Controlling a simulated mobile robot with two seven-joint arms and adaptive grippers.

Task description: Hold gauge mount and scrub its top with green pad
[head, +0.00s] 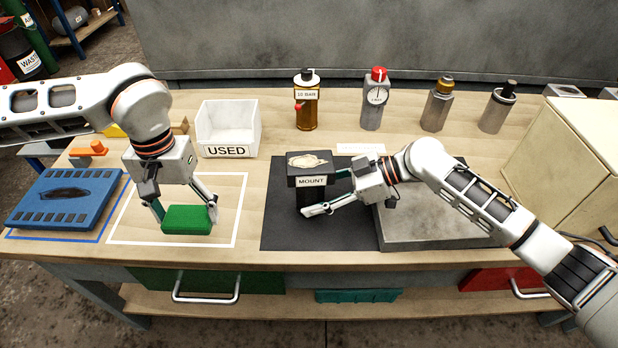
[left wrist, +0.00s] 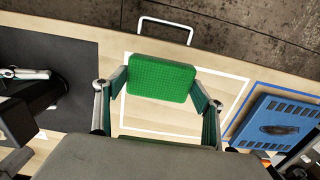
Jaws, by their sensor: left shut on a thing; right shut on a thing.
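The green pad (head: 187,219) is between the fingers of my left gripper (head: 186,212), which is shut on it over the white-outlined square on the bench. The pad also shows in the left wrist view (left wrist: 161,78). I cannot tell whether the pad touches the bench. The gauge mount (head: 311,168) is a dark block labelled MOUNT, standing upright on the black mat (head: 283,228). A pale, brownish-edged patch marks its top. My right gripper (head: 325,192) is shut on the mount's stem from the right. The stem is partly hidden by the fingers.
A white bin labelled USED (head: 228,130) stands behind, between pad and mount. A blue tray (head: 65,200) with a dark stain lies at left. Several fittings, including a brown bottle (head: 306,102), stand along the back. A grey plate (head: 430,225) lies under my right arm.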

